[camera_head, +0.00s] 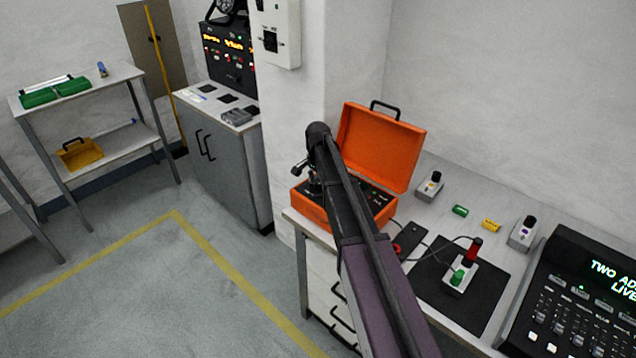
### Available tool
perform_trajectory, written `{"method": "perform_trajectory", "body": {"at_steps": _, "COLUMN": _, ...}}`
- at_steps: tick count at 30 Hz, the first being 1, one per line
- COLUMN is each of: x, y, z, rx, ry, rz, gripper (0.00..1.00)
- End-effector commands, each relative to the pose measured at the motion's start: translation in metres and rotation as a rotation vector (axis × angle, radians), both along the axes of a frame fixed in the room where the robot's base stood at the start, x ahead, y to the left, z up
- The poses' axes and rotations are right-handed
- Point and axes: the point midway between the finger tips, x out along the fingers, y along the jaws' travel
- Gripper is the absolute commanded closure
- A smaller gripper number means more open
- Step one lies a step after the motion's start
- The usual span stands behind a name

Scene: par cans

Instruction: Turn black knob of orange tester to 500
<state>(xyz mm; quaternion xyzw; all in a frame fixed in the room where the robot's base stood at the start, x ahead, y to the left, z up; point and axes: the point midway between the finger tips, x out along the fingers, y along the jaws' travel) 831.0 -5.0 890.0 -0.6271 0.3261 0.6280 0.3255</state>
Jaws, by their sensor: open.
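The orange tester (381,146) stands on the left end of the grey workbench, its lid open and upright at the back with a black handle on top. Its dark panel (374,193) shows only in part, right of my arm. My arm crosses in front of the case. My gripper (313,186) is at the left part of the case, over or at the panel, pointing down. It is small and dark here, and its fingertips are hard to make out. The black knob cannot be made out; my arm and gripper cover that part of the panel.
On the bench are small grey boxes with black knobs (432,185), a green block (460,210), a yellow block (491,225), a black mat (430,283) with a wired device, and a console (580,300) at right. A wall pillar (318,70) stands behind the case.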

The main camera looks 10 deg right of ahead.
Motion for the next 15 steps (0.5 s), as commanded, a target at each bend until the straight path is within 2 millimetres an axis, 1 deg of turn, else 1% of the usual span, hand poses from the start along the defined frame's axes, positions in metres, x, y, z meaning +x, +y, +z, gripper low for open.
{"method": "perform_trajectory", "body": {"at_steps": 8, "x": 0.0006, "y": 0.0, "z": 0.0001, "rx": 0.0, "ry": -0.001, "rz": 0.031, "gripper": 0.26}}
{"method": "perform_trajectory", "body": {"at_steps": 15, "x": 0.0008, "y": -0.0001, "z": 0.0001, "rx": 0.0, "ry": -0.001, "rz": 0.134, "gripper": 0.26}}
